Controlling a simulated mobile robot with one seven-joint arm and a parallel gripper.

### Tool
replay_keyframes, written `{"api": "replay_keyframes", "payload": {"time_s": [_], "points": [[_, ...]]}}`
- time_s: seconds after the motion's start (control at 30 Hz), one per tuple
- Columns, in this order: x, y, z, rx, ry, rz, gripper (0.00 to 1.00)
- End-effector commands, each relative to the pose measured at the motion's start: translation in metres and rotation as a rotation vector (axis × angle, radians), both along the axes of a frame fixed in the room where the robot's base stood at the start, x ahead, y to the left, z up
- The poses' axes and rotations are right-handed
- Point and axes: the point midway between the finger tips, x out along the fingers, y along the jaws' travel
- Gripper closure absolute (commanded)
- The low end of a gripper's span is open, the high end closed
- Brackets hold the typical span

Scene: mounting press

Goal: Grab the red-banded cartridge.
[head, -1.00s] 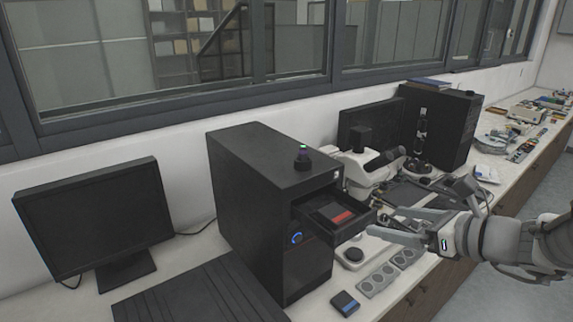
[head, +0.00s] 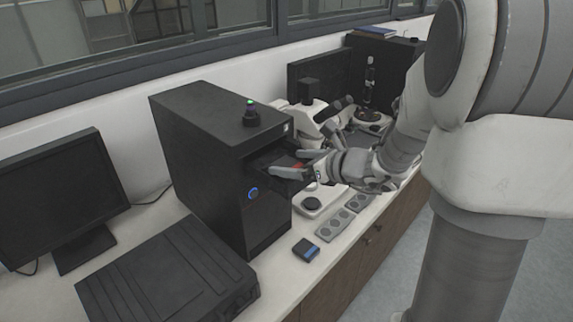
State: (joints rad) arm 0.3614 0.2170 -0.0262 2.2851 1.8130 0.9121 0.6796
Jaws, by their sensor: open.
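The black mounting press (head: 190,150) stands on the bench with its drawer (head: 266,160) pulled out at the upper front. A bit of red, the band of the cartridge (head: 299,164), shows in the drawer between my gripper's fingers. My fingers and arm cover most of the cartridge and the drawer. My gripper (head: 280,163) is open, with its two light grey fingers reaching over the drawer. I cannot tell whether the fingers touch the cartridge.
A small blue-and-black box (head: 306,249) and a grey tray with round wells (head: 341,223) lie in front of the press. A white microscope (head: 302,114) stands close behind the drawer. A monitor (head: 50,200) and a flat black case (head: 165,270) are at the left.

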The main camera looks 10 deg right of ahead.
Motion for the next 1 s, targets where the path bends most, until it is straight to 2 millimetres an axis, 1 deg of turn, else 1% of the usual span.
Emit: {"api": "replay_keyframes", "payload": {"time_s": [0.1, 0.2, 0.47, 0.57, 0.6, 0.67, 0.7, 0.77, 0.8, 0.93, 1.0], "points": [[0.013, 0.008, -0.006, 0.001, 0.002, 0.002, 0.0], [0.019, 0.012, -0.009, 0.001, 0.002, 0.001, 0.0], [0.021, 0.013, -0.01, -0.001, 0.001, 0.0, 0.0], [0.021, 0.013, -0.01, -0.001, 0.001, 0.0, 0.16], [0.021, 0.013, -0.01, -0.001, 0.001, 0.0, 0.23], [0.021, 0.013, -0.01, -0.001, 0.001, 0.0, 0.34], [0.021, 0.013, -0.01, 0.0, 0.0, 0.0, 0.41], [0.021, 0.013, -0.01, 0.0, 0.0, 0.0, 0.52], [0.021, 0.013, -0.01, 0.0, 0.0, 0.0, 0.59], [0.021, 0.013, -0.01, 0.0, 0.0, 0.0, 0.83], [0.021, 0.013, -0.01, 0.0, 0.0, 0.0, 0.84]]}}
